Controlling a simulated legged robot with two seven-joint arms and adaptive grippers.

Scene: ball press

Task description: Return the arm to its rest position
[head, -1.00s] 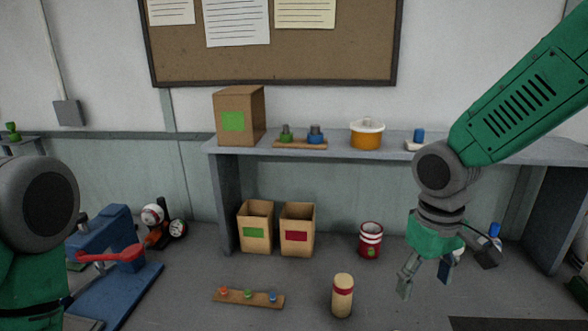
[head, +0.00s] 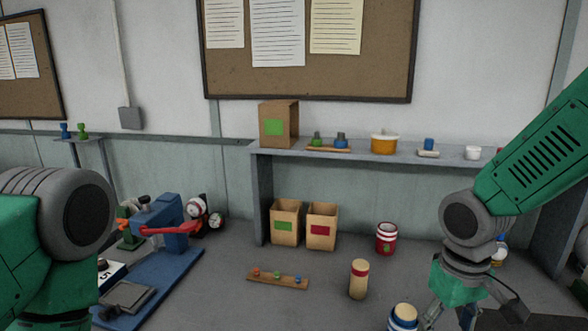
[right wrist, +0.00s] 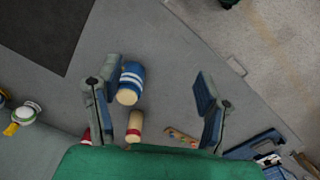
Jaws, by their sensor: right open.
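My right arm comes in from the right in the head view. Its gripper (head: 456,318) hangs low over the grey table and is partly cut off by the bottom edge. In the right wrist view the two fingers (right wrist: 160,88) are wide apart, with nothing held between them. A cream cylinder with blue and white bands (right wrist: 130,83) stands beside the left finger, apparently below it; the head view shows its top (head: 404,316). A rounded dark joint and green link of my left arm fill the head view's left side. My left gripper is out of view.
A blue press with a red handle (head: 172,229) stands at left. A cream cylinder with a red band (head: 359,279), a peg strip (head: 278,279), two open boxes (head: 286,224) (head: 321,227) and a red-white can (head: 387,239) stand on the table. A shelf (head: 365,154) spans behind.

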